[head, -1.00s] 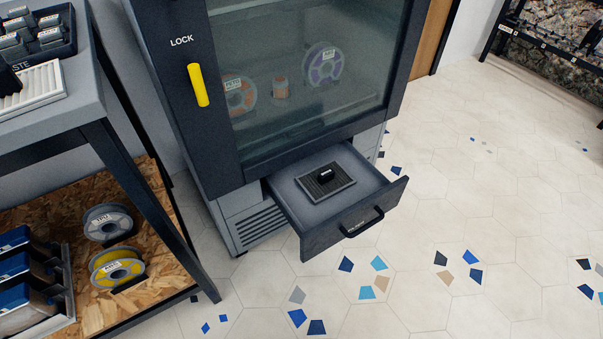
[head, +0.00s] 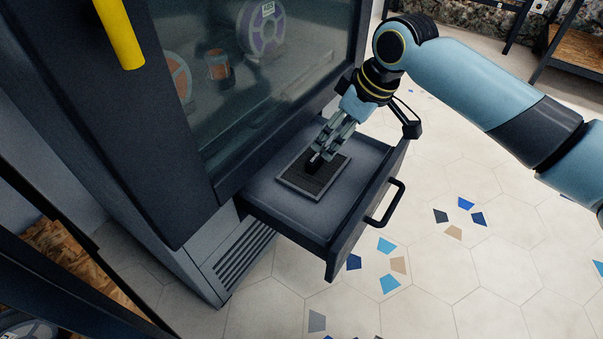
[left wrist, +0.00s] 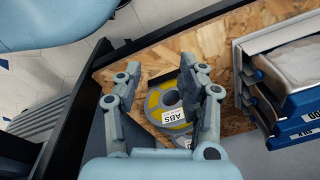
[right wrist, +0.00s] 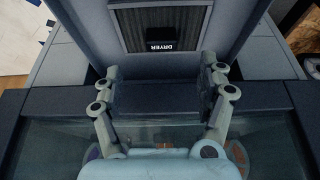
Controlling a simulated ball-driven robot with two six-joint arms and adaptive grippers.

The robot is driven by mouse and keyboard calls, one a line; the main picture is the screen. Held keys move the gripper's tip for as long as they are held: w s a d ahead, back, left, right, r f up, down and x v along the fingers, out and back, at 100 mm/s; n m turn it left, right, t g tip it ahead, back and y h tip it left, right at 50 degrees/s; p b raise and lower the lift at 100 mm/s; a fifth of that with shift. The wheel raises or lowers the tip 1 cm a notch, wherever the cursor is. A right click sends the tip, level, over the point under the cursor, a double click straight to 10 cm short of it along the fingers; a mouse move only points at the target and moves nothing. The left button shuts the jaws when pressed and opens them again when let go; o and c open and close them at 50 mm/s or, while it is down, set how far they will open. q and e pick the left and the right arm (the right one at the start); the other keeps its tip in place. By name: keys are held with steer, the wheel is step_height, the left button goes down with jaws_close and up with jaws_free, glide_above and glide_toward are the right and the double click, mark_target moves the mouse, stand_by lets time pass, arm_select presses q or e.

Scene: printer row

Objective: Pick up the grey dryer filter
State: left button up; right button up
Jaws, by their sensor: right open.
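The grey dryer filter (head: 326,180), a flat ribbed panel with a black knob on top, lies in the open drawer (head: 262,196) of the cabinet. In the right wrist view the filter (right wrist: 133,25) shows at the top, its knob (right wrist: 160,45) marked DRYER. My right gripper (head: 324,150) points down over the filter, close to the knob. Its fingers are apart in the right wrist view (right wrist: 160,78), with the knob beyond their tips; contact cannot be told. My left gripper (left wrist: 158,90) is open and empty, away from the drawer, above a shelf.
The glass-fronted cabinet (head: 205,120) stands behind the drawer, with filament spools inside. The drawer handle (head: 388,205) sticks out in front. A yellow ABS spool (left wrist: 155,102) and blue-fronted boxes (left wrist: 290,105) are on the wooden shelf. Tiled floor (head: 450,280) at the right is clear.

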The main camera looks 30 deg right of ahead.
mark_target(316, 158)
steer(key=b+x, duration=0.2)
steer(key=x, duration=0.3)
steer(key=shift+w+f+b, duration=0.1)
steer(key=shift+f+b, duration=0.15)
steer(key=shift+b, duration=0.1)
steer(key=shift+w+a+f+b, duration=0.15)
steer(key=shift+w+f+b, duration=0.05)
steer(key=shift+f+b, duration=0.2)
steer(key=b+x, duration=0.2)
steer(key=shift+a+f, duration=0.1)
steer(key=shift+f, duration=0.15)
steer(key=shift+w+a+f+b, duration=0.1)
steer(key=shift+w+f+b, duration=0.15)
steer(key=shift+f+b, duration=0.05)
steer(key=shift+w+f+b, duration=0.3)
steer(key=shift+f+b, duration=0.05)
steer(key=shift+f, duration=0.05)
arm_select(q)
steer(key=w+d+r+t, duration=0.2)
steer(key=w+r+t, duration=0.1)
steer(key=w, duration=0.3)
steer(key=shift+d+r+t+h, duration=0.35)
steer(key=shift+r+t+h, duration=0.05)
steer(key=shift+t, duration=0.1)
arm_select(e)
steer(key=c, duration=1.2)
steer(key=shift+c, duration=0.2)
